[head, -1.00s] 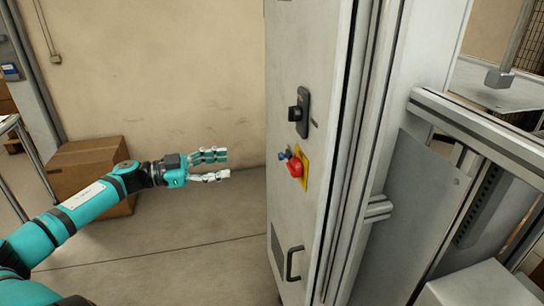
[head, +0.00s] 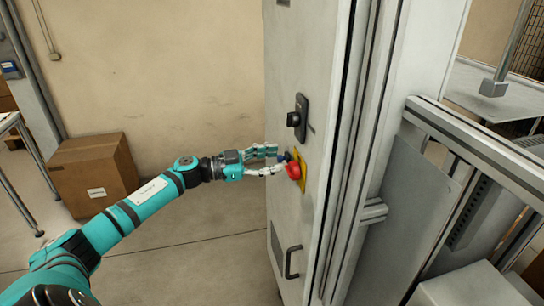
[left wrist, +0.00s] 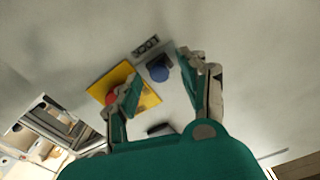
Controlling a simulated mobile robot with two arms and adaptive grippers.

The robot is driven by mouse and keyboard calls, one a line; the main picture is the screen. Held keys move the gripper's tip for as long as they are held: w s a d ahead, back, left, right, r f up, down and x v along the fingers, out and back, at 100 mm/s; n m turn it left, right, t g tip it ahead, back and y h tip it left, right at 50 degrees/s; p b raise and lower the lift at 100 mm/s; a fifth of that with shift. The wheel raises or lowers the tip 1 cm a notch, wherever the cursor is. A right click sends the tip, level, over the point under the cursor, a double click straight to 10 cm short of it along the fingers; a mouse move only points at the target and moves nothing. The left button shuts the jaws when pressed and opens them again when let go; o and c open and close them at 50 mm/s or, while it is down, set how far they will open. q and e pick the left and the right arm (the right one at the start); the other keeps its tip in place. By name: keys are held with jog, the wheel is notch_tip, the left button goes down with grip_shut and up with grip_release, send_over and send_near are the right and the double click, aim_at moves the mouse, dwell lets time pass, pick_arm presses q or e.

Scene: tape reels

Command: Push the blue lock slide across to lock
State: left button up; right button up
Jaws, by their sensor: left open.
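The blue lock slide (head: 287,156) is a small knob on the grey cabinet's face, beside a red mushroom button (head: 293,171) on a yellow plate. In the left wrist view the blue lock slide (left wrist: 158,73) shows between my two fingers, next to a small dark label reading LOCK (left wrist: 145,46). My left gripper (head: 279,162) is open, with its fingertips close to the slide. In the left wrist view the left gripper (left wrist: 158,78) has one finger over part of the yellow plate (left wrist: 146,98). I cannot tell whether a finger touches the slide. My right gripper is out of view.
A black rotary switch (head: 297,117) sits above the button on the cabinet (head: 310,60), and a black handle (head: 291,262) is below. A cardboard box (head: 95,170) stands by the wall at left. The floor between is clear.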

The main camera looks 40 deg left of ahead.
pick_arm(q)
jog(key=shift+w+d, duration=0.1)
grip_shut()
dwell(0.3)
